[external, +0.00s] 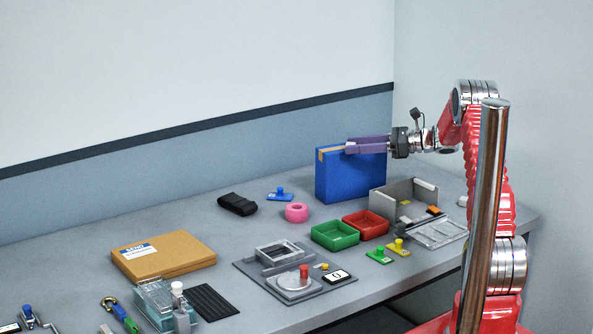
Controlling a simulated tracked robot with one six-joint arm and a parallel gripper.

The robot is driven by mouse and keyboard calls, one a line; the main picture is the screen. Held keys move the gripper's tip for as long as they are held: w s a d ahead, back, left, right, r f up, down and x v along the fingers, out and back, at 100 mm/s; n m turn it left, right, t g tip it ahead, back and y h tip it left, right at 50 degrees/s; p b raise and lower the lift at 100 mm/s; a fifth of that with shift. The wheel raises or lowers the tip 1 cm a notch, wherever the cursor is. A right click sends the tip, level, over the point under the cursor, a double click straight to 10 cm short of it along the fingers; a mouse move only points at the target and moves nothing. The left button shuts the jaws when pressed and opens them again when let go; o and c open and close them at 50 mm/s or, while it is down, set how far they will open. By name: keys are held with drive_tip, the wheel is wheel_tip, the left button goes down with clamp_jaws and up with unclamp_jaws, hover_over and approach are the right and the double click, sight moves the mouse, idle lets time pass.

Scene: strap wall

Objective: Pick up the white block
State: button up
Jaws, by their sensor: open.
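I cannot single out a white block with certainty. A small pale piece (462,201) lies on the bench at the far right, partly hidden behind my arm; its shape is too small to tell. My gripper (349,147), with purple fingers, is open and points left near the top of an upright blue box (350,178). The gripper is well above the bench and up and left of the pale piece.
Green (335,235) and red (366,225) trays, a grey open box (404,197), a pink ring (296,212) and a black strap roll (237,204) stand on the grey bench. A cardboard box (178,262) and a grey panel (244,267) are nearer.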

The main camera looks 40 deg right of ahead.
drive_tip(key=shift+c, duration=0.4)
clamp_jaws()
wheel_tip(320, 180, up, 10)
idle(0.8)
idle(0.4)
